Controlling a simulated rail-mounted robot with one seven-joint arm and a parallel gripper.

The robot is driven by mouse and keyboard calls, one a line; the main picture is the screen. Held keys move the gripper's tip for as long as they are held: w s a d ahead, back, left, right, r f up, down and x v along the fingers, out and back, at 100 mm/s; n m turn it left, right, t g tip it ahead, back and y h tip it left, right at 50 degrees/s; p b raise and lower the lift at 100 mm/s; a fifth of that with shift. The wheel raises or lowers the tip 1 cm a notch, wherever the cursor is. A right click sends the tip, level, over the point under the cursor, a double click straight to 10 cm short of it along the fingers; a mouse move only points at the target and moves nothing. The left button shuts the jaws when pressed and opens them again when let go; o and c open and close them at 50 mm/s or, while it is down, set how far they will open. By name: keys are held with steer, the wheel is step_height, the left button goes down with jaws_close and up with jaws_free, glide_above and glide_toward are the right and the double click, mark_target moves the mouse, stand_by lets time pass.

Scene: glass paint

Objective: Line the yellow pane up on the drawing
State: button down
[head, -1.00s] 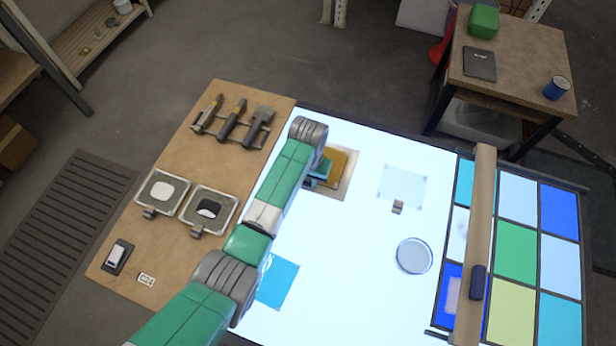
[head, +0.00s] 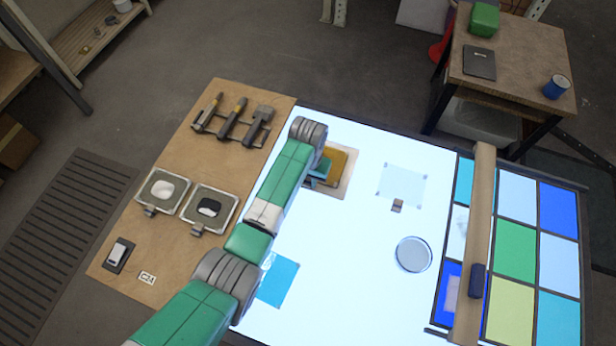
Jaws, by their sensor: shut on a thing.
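The yellow pane (head: 341,164) shows as an amber piece just right of my arm's far end, over a tan sheet (head: 337,187) on the bright light table. My gripper (head: 320,174) is at the pane's left side, mostly hidden behind my arm's end, and is shut on it. Its fingertips are not clear, and I cannot tell whether the pane touches the sheet. A pale square with corner marks (head: 402,186), perhaps the drawing, lies on the table to the right, apart from the pane.
A small grey block (head: 397,205) and a round clear dish (head: 413,254) are on the light table. A blue pane (head: 278,281) lies beside my arm. A wooden bar (head: 477,220) crosses the coloured panel at right. Tools (head: 234,120) and two trays lie on the left board.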

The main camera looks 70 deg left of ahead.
steer(key=c, duration=1.1)
jaws_free()
step_height(320, 180, up, 8)
steer(key=p, duration=0.3)
steer(key=shift+f, duration=0.15)
